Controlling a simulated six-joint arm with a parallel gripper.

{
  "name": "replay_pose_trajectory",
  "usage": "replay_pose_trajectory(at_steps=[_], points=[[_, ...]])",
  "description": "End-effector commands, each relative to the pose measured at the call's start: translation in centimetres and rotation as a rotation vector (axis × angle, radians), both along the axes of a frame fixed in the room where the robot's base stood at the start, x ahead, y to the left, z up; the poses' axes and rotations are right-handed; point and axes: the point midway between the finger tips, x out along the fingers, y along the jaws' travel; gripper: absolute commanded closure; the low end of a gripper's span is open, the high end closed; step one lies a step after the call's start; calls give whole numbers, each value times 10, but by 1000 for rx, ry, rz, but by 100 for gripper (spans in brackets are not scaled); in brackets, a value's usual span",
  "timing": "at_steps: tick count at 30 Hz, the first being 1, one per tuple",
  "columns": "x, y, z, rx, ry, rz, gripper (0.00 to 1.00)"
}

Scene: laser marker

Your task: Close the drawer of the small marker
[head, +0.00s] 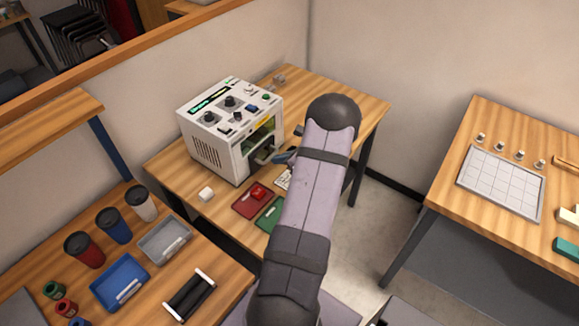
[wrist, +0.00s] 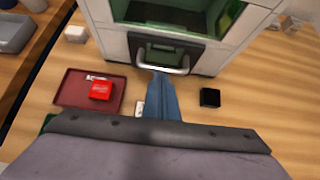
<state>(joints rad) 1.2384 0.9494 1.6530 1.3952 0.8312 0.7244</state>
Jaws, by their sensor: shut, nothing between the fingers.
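The small marker (head: 216,143) is a white box machine with knobs on top, on the wooden table at the back. Its dark drawer (head: 262,157) is low on the front, with a pale bar handle; in the wrist view the drawer handle (wrist: 163,70) is at the top middle. The drawer seems to stick out a little; how far I cannot tell. My gripper (head: 284,157) has blue-grey fingers, shut and empty. Its tips (wrist: 161,78) are right at the handle in the wrist view; whether they touch it I cannot tell.
A red tray (wrist: 64,92) with a red block (wrist: 101,90) lies left of my fingers. A black block (wrist: 209,97) lies to their right. A white cube (head: 206,194) sits beside the machine. A green tray (head: 268,216) is partly behind my arm.

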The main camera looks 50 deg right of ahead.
Motion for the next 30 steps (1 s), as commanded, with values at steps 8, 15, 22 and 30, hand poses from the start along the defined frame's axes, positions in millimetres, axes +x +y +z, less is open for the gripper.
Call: replay_pose_trajectory(at_steps=[8,15,22,30], points=[[7,0,3,-2,-7,1,100],[7,0,3,-1,-9,1,100],[-14,-2,-1,-2,-7,-2,100],[-58,-4,10,-7,-7,-6,100]])
